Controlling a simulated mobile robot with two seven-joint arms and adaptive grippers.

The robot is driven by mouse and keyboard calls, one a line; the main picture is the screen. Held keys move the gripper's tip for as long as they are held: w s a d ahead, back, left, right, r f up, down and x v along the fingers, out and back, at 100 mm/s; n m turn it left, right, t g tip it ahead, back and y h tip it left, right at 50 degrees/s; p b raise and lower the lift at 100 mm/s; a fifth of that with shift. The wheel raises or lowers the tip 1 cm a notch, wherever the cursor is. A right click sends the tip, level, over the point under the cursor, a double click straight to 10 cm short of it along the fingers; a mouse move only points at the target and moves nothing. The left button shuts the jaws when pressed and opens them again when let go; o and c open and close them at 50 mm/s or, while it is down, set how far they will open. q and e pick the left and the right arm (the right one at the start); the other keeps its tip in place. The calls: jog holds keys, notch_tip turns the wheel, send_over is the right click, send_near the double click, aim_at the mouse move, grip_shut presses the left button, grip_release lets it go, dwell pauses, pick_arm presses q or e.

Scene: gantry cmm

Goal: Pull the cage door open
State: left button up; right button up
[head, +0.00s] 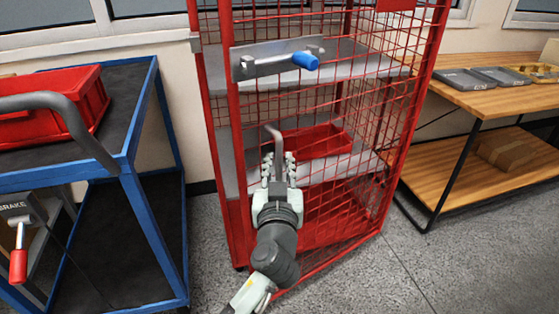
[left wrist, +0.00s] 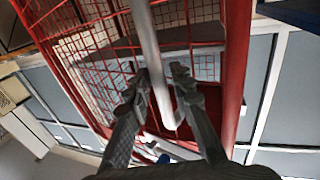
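The cage door (head: 345,185) is a red wire-mesh panel on the front of a tall red cage; it also shows in the left wrist view (left wrist: 95,50). A grey bent handle bar (head: 274,135) stands out at its left side. The bar also crosses the left wrist view (left wrist: 150,45). My left gripper (head: 278,165) is at this handle, its fingers on either side of the bar. In the left wrist view the fingers (left wrist: 162,72) stand apart with the bar between them and a narrow gap on the right. A metal latch plate with a blue grip (head: 305,60) sits higher up.
A blue cart (head: 150,215) with a red bin (head: 85,100) and grey push handle stands close on the left. A wooden workbench (head: 505,98) stands on the right. A red bin (head: 318,142) sits on a cage shelf. Grey floor (head: 400,275) is clear at front right.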

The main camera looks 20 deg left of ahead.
pick_arm(q)
jog(key=shift+c, duration=0.5)
grip_shut()
jog(key=shift+d+f, duration=0.1)
pick_arm(e)
jog(key=shift+s, duration=0.1)
